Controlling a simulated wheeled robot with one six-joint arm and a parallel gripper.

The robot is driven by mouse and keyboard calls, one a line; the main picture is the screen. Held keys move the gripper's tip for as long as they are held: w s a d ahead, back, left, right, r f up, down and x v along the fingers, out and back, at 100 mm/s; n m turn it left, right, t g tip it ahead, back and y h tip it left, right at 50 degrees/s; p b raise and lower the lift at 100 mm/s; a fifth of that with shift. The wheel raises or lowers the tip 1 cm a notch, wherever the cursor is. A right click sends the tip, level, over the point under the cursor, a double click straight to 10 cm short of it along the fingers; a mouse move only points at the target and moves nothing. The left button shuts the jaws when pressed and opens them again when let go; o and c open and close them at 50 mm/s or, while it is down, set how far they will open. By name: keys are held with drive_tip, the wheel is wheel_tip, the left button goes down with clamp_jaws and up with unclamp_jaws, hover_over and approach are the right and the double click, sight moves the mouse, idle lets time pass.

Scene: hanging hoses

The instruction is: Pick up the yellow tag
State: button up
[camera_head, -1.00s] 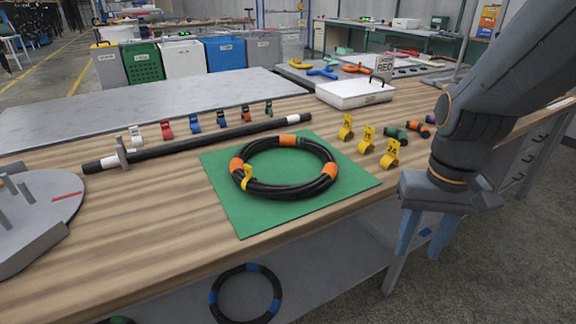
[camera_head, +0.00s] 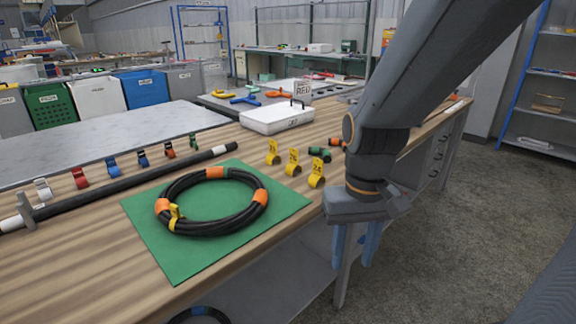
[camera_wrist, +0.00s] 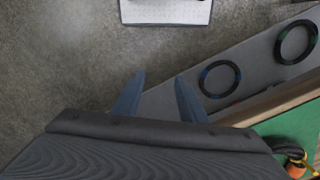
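Three yellow tags stand in a row on the wooden table, right of the green mat (camera_head: 150,222): a far one (camera_head: 273,154), a middle one (camera_head: 293,163) and a near one (camera_head: 317,174). Another yellow tag (camera_head: 174,216) is on the black hose coil (camera_head: 232,219) with orange bands, lying on the mat. My gripper (camera_head: 354,250) hangs fingers down off the table's front edge, right of and nearer than the row. In the wrist view my gripper (camera_wrist: 160,76) is open and empty, with floor and a lower shelf below. Part of the coil (camera_wrist: 286,147) shows there at bottom right.
Green and orange rolls (camera_head: 320,154) lie just behind the near tag. A white case (camera_head: 276,119) stands farther back. A straight black hose (camera_head: 125,181) and several coloured clips (camera_head: 142,159) lie at left. Coils (camera_wrist: 219,78) lie on the lower shelf.

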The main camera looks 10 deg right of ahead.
drive_tip(key=shift+c, duration=0.5)
drive_tip(key=shift+c, duration=1.2)
drive_tip(key=shift+s, duration=0.1)
